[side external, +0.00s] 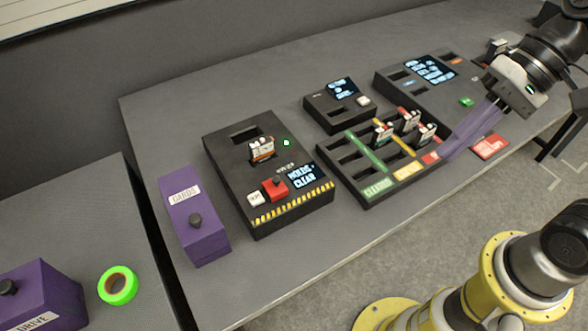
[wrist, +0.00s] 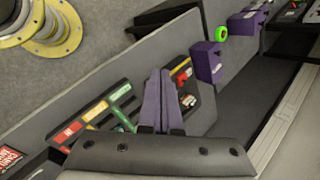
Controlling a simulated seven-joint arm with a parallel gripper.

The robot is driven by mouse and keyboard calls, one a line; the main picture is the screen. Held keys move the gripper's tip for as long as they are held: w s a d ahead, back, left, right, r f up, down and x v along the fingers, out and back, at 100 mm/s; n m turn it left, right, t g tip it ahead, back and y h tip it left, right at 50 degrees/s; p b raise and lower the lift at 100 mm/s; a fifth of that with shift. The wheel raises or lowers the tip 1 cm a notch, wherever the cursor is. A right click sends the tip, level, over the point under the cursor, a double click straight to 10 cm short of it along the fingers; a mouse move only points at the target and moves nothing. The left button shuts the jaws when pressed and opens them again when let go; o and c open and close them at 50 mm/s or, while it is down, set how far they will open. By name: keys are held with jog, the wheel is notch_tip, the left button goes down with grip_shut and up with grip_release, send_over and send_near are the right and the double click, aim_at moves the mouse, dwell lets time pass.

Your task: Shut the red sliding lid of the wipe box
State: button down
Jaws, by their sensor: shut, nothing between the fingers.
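A black box (side external: 228,160) with a striped yellow front edge stands mid-table. A slot and an upright card (side external: 262,150) are farther back. In the wrist view the box (wrist: 206,104) is partly hidden behind my fingers. My gripper (side external: 447,154), with long purple fingers, is shut and empty, well right of this box, near the sorting tray's right end. Its fingertips also show in the wrist view (wrist: 160,71).
A sorting tray (side external: 352,165) with coloured strips and several upright cards lies between box and gripper. A small display unit (side external: 325,110) and a larger panel (side external: 395,82) stand behind. A red plate (side external: 490,147), purple CARDS box (side external: 195,218), DRIVE box (side external: 45,290) and green tape (side external: 118,298) flank them.

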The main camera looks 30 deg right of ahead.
jog(key=w+a+f+m+y, duration=0.1)
jog(key=w+f+m+y, duration=0.4)
jog(key=w, duration=0.4)
jog(key=w+a+f+m+y, duration=0.2)
jog(key=w+f+m+y, duration=0.1)
jog(key=w+m, duration=0.4)
jog(key=m+t, duration=0.1)
jog(key=m, duration=0.1)
send_near(271, 190)
jog(key=a, duration=0.2)
jog(key=w+a, duration=0.1)
jog(key=a, duration=0.1)
jog(key=shift+w+r, duration=0.1)
jog(key=shift+w, duration=0.1)
jog(key=shift+a, duration=0.1)
jog(key=shift+a, duration=2.65)
jog(key=shift+d+r, duration=0.1)
jog(key=shift+d, duration=0.05)
